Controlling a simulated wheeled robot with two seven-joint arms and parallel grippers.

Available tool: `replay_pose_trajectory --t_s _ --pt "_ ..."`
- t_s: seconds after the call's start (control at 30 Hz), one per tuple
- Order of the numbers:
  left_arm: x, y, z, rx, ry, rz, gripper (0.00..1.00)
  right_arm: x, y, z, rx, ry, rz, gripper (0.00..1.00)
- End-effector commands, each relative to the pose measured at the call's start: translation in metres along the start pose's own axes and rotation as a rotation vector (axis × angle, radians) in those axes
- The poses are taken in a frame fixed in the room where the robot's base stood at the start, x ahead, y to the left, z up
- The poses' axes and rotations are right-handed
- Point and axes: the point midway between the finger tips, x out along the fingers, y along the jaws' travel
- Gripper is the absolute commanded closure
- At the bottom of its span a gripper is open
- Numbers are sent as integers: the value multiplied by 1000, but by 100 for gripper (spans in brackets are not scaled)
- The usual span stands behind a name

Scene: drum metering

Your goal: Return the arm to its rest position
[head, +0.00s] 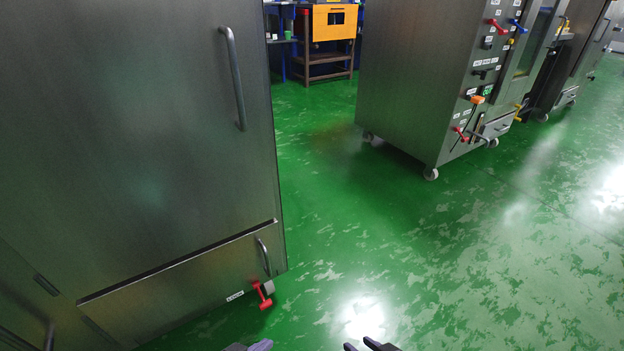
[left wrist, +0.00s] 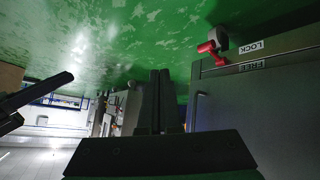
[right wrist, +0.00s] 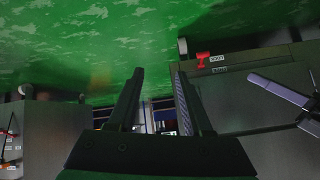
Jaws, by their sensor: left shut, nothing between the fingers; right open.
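My left gripper (head: 248,346) shows only as a tip at the bottom edge of the head view. In the left wrist view its two fingers (left wrist: 160,100) are together with nothing between them. My right gripper (head: 371,346) shows at the bottom edge of the head view, to the right of the left one. In the right wrist view its two fingers (right wrist: 158,100) stand apart and the space between them is empty. Both grippers are clear of the cabinet. Most of both arms is out of view.
A large steel cabinet (head: 140,120) with handles stands at left, with a red latch (head: 262,294) low at its corner. Another wheeled steel cabinet (head: 415,80) with labelled controls stands at back right. An orange-fronted bench (head: 334,22) is far back. Green floor (head: 480,270) between is clear.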

Motion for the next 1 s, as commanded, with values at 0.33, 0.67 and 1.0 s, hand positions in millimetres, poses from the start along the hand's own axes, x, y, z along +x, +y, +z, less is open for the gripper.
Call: replay_pose_trajectory --t_s 0.33,0.67,1.0 --pt "-42 50 -25 -74 189 67 100 -42 -51 -25 74 190 -67 50" --pt "-113 -10 31 -4 -209 -122 100 -113 10 31 4 -208 121 50" --pt "-261 -39 90 -17 -650 -248 100 -261 39 90 18 -649 248 50"
